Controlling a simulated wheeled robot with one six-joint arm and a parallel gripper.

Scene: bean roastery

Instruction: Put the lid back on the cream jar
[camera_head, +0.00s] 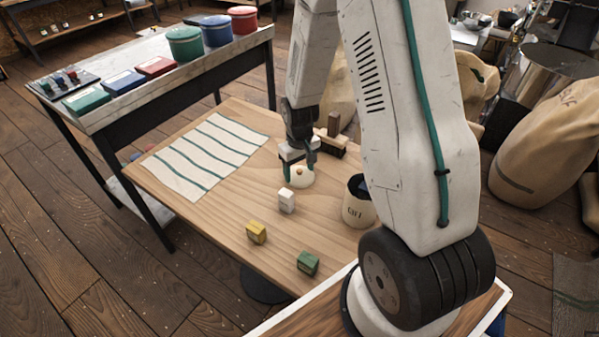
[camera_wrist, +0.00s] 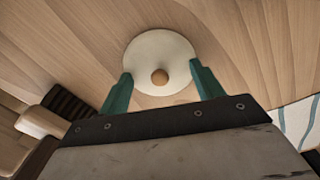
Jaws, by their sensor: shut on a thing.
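The lid (camera_head: 301,180) is a round cream disc with a small wooden knob. It also shows in the wrist view (camera_wrist: 150,48). My gripper (camera_head: 299,172) points down with its teal fingers (camera_wrist: 159,74) on either side of the lid, shut on it. The lid is at or just above the wooden table; I cannot tell if it touches. The cream jar (camera_head: 354,212), with dark lettering and a dark open top, stands upright to the right of my gripper, partly hidden by my arm.
White (camera_head: 286,201), yellow (camera_head: 256,233) and green (camera_head: 307,263) blocks lie on the table (camera_head: 205,215) in front. A striped cloth (camera_head: 205,153) covers its left part. A dark-bristled brush (camera_head: 331,147) lies behind my gripper. A side table (camera_head: 150,52) holds coloured tins.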

